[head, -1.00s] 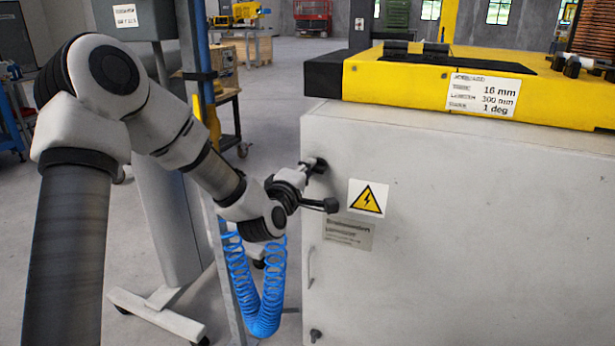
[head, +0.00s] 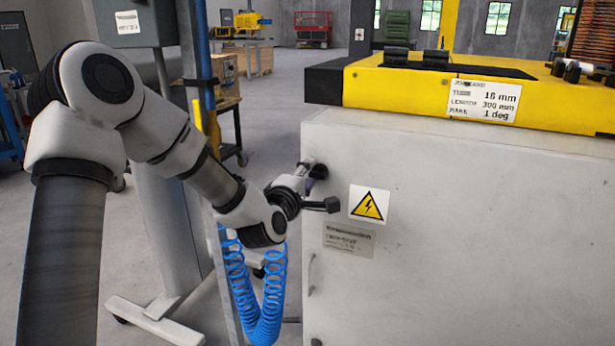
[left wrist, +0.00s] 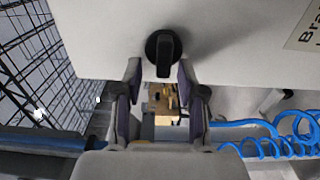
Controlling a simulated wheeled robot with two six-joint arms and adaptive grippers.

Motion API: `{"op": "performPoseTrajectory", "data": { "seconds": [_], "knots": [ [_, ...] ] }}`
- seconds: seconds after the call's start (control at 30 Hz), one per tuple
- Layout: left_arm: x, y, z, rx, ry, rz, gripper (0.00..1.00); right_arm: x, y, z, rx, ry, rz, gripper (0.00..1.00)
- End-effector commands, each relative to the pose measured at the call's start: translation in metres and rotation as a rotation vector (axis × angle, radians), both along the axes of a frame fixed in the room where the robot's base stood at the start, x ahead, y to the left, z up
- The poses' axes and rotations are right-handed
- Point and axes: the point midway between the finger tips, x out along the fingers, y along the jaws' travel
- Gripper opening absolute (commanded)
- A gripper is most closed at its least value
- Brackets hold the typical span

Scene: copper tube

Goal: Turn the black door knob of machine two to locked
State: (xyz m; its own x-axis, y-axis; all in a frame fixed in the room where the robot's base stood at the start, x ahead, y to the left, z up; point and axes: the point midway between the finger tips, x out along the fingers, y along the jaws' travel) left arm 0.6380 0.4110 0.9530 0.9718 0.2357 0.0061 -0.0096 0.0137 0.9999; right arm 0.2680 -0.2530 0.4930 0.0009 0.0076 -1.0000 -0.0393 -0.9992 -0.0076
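The black door knob (left wrist: 163,53) is on the light grey cabinet door of the machine. In the left wrist view it has a round base, and its bar handle points down in the picture. In the head view the knob (head: 319,171) is a dark spot near the door's upper left edge, partly hidden by my gripper. My left gripper (left wrist: 159,76) is open, with one fingertip on each side of the handle and a gap to each. In the head view my left gripper (head: 306,172) is right at the knob. My right gripper is not in view.
The grey cabinet (head: 450,230) has a yellow warning sign (head: 369,203) and a label plate (head: 348,240) right of the knob. A blue coiled hose (head: 265,310) hangs below my left forearm. A grey stand (head: 165,200) is behind the arm.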

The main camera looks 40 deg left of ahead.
Motion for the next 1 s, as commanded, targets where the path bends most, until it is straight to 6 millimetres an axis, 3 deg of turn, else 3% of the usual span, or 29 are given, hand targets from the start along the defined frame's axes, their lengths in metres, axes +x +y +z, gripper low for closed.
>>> {"op": "performPoseTrajectory", "data": {
  "seconds": [0.27, 0.67, 1.0],
  "knots": [
    [-0.005, -0.002, -0.002, -0.002, 0.004, -0.001, 0.40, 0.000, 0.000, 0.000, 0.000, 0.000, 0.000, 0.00],
    [-0.069, -0.017, -0.002, -0.002, 0.004, -0.001, 0.40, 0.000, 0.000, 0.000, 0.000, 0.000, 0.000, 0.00],
    [-0.072, -0.017, -0.002, -0.001, 0.003, 0.000, 0.40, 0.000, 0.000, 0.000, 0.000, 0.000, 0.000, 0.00]
  ]
}}
